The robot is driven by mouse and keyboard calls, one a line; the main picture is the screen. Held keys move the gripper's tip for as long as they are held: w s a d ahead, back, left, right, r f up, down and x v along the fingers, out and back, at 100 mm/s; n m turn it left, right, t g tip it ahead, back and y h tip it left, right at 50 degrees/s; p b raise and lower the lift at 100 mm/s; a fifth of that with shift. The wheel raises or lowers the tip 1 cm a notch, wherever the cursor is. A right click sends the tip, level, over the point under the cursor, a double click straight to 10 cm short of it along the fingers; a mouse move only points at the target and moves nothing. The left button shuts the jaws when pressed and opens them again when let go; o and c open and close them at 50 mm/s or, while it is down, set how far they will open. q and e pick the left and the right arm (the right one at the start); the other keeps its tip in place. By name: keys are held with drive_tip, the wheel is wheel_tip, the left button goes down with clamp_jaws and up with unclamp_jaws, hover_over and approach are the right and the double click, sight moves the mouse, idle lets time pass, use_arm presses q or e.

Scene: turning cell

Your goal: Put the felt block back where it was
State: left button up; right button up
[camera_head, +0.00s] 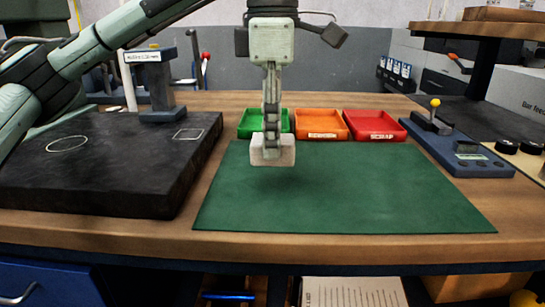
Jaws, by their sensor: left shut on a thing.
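The felt block (272,155) is a small whitish block with rounded edges. My left gripper (271,138) points straight down and is shut on it. The block hangs a little above the green mat (400,205), near the mat's back left part, with a soft shadow below it. The gripper and block partly cover the green tray behind. My right gripper is not in view.
A dark stone plate (95,170) at left carries a white circle outline, a white square outline and a grey stand (157,85). Green (246,132), orange (320,137) and red (375,138) trays stand behind the mat. A blue-grey gauge device (450,150) stands right.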

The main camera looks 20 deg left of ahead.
use_arm(q)
wheel_tip(320, 180, down, 4)
drive_tip(key=shift+r, duration=0.2)
drive_tip(key=shift+f, duration=0.1)
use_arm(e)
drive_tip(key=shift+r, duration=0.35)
use_arm(q)
drive_tip(key=shift+f, duration=0.2)
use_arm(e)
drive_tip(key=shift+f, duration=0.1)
use_arm(q)
drive_tip(key=o, duration=1.1)
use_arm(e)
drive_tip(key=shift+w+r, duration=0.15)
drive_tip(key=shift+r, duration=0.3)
